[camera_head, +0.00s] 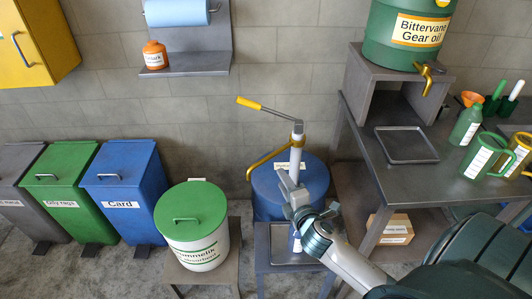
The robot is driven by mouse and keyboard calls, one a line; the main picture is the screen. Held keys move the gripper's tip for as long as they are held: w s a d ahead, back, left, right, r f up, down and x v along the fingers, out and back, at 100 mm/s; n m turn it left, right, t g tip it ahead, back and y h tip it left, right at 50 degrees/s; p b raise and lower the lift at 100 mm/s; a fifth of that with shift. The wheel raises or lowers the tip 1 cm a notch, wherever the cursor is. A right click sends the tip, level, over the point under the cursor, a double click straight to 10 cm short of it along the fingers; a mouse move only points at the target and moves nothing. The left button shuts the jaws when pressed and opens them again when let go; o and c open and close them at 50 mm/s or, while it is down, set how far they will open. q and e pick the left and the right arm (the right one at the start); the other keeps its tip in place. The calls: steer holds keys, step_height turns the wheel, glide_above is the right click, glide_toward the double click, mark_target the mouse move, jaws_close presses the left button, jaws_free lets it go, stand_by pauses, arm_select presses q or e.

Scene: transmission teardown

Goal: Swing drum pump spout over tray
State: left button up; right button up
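The drum pump stands on a blue drum (268,190) at the centre. Its pale upright column (296,155) carries a lever with a yellow grip (249,103) pointing left. The yellow curved spout (262,162) bends out left and down, its end beyond the drum's left side. A grey tray (262,238) sits on a low stand in front of the drum, partly hidden by my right arm. My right gripper (285,182) is in front of the drum, close to the lower column. Its finger gap and any contact are unclear. My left gripper is out of view.
A white bin with a green lid (192,208) stands left of the drum, with blue (123,190) and green (65,195) bins farther left. A workbench at right holds another flat tray (405,146), jugs and a green oil barrel (405,45) on a riser.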

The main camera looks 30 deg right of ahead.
steer(key=shift+w+r, duration=0.2)
steer(key=shift+r, duration=0.05)
steer(key=shift+w, duration=0.15)
steer(key=p+x, duration=0.2)
steer(key=x, duration=1.5)
steer(key=shift+w+d+r, duration=0.1)
steer(key=shift+r, duration=0.05)
jaws_close()
